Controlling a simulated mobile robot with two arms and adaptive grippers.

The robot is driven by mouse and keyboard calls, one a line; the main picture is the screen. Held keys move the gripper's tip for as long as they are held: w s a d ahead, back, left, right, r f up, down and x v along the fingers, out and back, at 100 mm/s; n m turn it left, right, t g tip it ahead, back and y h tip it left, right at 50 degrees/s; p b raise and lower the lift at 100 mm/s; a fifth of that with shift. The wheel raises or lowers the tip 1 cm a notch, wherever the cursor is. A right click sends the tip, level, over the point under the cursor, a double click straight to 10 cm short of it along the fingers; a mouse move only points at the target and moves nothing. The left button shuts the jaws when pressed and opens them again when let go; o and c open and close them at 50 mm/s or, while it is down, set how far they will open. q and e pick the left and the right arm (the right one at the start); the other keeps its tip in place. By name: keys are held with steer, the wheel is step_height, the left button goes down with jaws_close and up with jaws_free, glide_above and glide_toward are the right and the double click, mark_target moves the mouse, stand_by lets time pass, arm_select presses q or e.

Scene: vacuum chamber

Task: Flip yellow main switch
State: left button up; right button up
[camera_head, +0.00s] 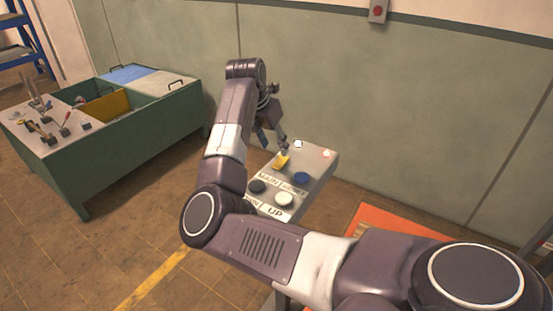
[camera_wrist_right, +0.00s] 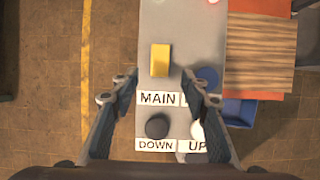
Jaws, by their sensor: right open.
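The yellow main switch (camera_head: 281,161) sits on a grey control panel (camera_head: 318,169), above the MAIN label. In the right wrist view the yellow switch (camera_wrist_right: 160,60) lies ahead of the fingers, near the middle line between them, above the MAIN label (camera_wrist_right: 158,98). My right gripper (camera_head: 272,140) is over the far left part of the panel, close to the yellow switch. In the right wrist view the right gripper (camera_wrist_right: 165,88) is open and empty, its two fingers wide apart. My left gripper is not in view.
A blue button (camera_head: 301,179), a black DOWN button (camera_head: 257,186) and a white UP button (camera_head: 284,200) share the panel. A green workbench (camera_head: 140,136) with tools stands at the left. A green wall (camera_head: 430,110) rises behind. An orange mat (camera_head: 385,222) lies right of the panel.

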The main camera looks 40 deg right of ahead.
mark_target(280, 162)
steer(key=p+x, duration=0.2)
steer(key=x, duration=0.5)
steer(key=shift+r+p, duration=0.1)
steer(key=shift+p, duration=0.3)
steer(key=shift+d+f, duration=0.15)
steer(key=shift+f, duration=0.3)
steer(key=shift+c, duration=0.3)
